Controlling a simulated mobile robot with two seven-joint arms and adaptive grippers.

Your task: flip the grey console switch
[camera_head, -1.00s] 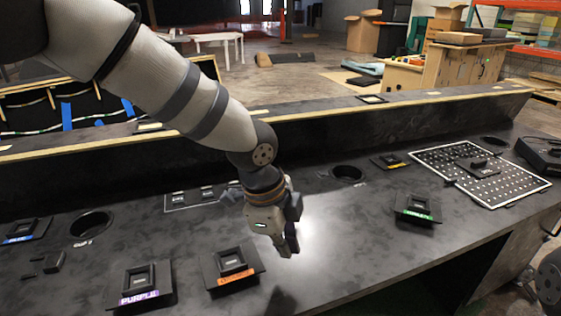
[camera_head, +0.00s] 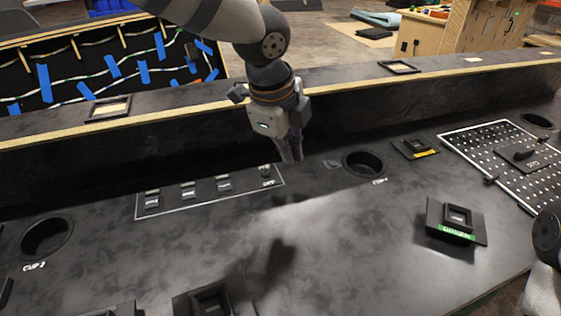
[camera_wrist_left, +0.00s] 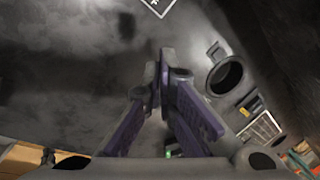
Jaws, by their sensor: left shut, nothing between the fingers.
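A white-outlined panel with several small dark switches (camera_head: 224,184) lies at the back of the console; their labels are too small to read, so I cannot tell which switch is the grey one. My left gripper (camera_head: 291,158) points down, shut and empty, just right of the panel's right end and close to the back wall. In the left wrist view, its two fingers (camera_wrist_left: 165,75) meet over dark console surface, and a corner of white outline shows at the top edge. My right gripper is not in view.
A cup hole (camera_head: 363,163) lies right of the left gripper, and another cup hole (camera_head: 46,238) is at the left. A raised back wall (camera_head: 330,125) runs behind. A green-labelled switch box (camera_head: 457,221) stands at the right.

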